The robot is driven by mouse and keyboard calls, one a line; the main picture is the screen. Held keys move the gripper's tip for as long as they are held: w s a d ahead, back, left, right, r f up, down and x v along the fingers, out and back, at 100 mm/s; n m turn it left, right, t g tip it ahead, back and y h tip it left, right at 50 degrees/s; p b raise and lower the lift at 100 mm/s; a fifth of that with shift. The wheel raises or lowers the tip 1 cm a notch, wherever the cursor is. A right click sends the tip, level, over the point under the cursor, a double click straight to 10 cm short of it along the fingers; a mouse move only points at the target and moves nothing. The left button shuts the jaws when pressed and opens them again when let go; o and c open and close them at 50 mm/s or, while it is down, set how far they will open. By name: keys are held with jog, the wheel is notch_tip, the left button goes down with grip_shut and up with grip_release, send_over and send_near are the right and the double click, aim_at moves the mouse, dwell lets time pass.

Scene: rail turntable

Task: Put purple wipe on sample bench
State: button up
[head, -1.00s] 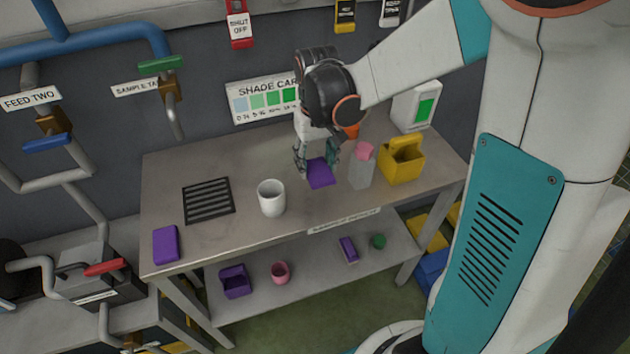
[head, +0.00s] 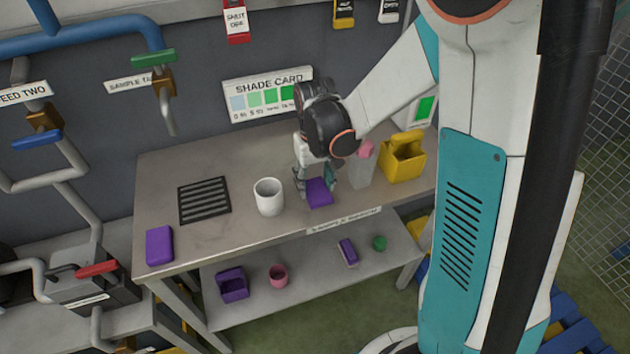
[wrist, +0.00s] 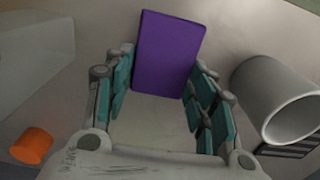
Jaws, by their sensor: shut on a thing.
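The purple wipe (head: 319,192) is a flat purple rectangle at my gripper, over the sample bench (head: 235,225). My gripper (head: 316,181) points down and is shut on the wipe. In the wrist view the wipe (wrist: 168,52) sits between the teal-padded fingers of the gripper (wrist: 160,68). The wipe is at or just above the bench top; I cannot tell whether it touches. A second flat purple block (head: 160,245) lies at the bench's left end.
A black grille (head: 204,201) lies left of the mug. A yellow caddy (head: 403,157) stands at the right. The lower shelf holds a purple bin (head: 232,285), a pink cup (head: 278,275), a purple brush-like block (head: 348,252) and a green item (head: 379,243).

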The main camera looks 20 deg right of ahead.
aim_at(315, 186)
jog(key=o, duration=0.9)
jog(key=shift+f, duration=0.1)
jog(key=shift+o, duration=0.2)
notch_tip(315, 186, up, 13)
jog(key=p, duration=0.4)
jog(key=s+r+t, duration=0.3)
jog(key=s+r, duration=0.1)
jog(key=s, duration=0.4)
jog(key=s+r+t, duration=0.4)
jog(key=s, duration=0.3)
jog(key=shift+s+r, duration=0.4)
